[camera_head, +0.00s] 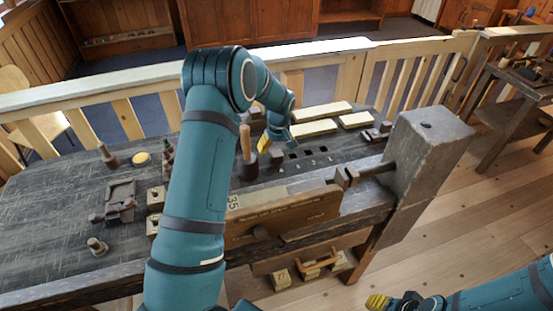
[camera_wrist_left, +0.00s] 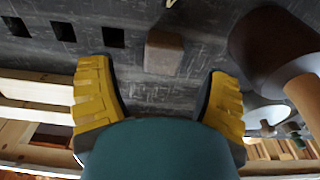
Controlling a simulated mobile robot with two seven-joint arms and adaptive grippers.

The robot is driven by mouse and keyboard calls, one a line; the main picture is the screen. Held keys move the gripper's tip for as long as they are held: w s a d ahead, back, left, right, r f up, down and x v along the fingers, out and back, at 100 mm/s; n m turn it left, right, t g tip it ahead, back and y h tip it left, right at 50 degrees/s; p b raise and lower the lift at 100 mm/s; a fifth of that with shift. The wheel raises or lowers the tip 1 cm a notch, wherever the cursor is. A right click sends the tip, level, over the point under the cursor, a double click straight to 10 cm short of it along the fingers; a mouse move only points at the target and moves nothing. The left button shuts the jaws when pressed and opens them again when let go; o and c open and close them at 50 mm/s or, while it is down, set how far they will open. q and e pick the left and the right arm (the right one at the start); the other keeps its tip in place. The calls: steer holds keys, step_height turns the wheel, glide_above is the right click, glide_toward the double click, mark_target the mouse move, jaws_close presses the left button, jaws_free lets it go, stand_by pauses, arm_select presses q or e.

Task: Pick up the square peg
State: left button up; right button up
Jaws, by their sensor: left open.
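A small brown square block, which looks like the square peg (camera_wrist_left: 163,52), stands on the dark bench in line with a row of square holes (camera_wrist_left: 63,32). I cannot tell whether it sits in a hole. My left gripper (camera_wrist_left: 155,100) is open, with its yellow fingers apart on either side of the block's line and nothing between them. The block is beyond the fingertips, not touching them. In the head view my left gripper (camera_head: 270,142) is over the bench near the holes, partly hidden by its arm. My right gripper (camera_head: 380,301) shows only partly at the bottom edge, away from the bench.
A dark round tool with a wooden handle (camera_head: 246,143) stands close beside the left gripper; it looms at the right in the wrist view (camera_wrist_left: 270,45). Pale wooden blocks (camera_head: 313,128) lie behind the holes. A vise (camera_head: 425,150) is at the bench's right end.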

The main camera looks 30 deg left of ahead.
mark_target(276, 153)
arm_select(q)
steer(key=f, duration=0.3)
steer(key=shift+a+f, duration=0.2)
steer(key=shift+f, duration=0.1)
steer(key=c, duration=1.3)
steer(key=shift+o, duration=0.2)
steer(key=shift+r, duration=0.15)
